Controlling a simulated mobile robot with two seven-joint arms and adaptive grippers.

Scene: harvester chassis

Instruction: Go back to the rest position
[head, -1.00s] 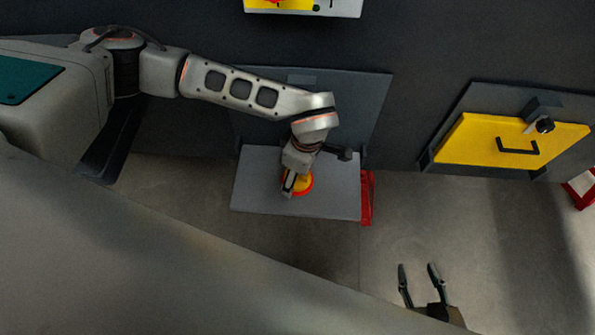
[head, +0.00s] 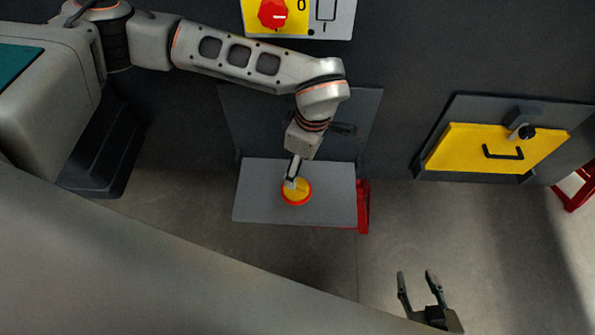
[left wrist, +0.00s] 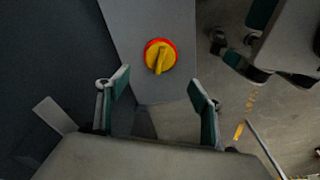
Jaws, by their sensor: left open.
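My left arm reaches in from the left in the head view, and its left gripper (head: 292,177) hangs above the grey shelf, in front of a yellow knob with a red ring (head: 298,194). In the left wrist view the left gripper (left wrist: 160,95) has its two fingers wide apart with nothing between them. The yellow knob (left wrist: 160,57) lies beyond the fingertips, clear of them. My right gripper (head: 419,285) is at the bottom right of the head view, its two fingers apart and empty over the floor.
The grey shelf (head: 250,210) juts from the dark wall, with a red part (head: 363,207) at its right side. A yellow panel with a black handle (head: 470,150) is at right. A red switch on a yellow plate (head: 272,12) is at the top. Floor around my right gripper is clear.

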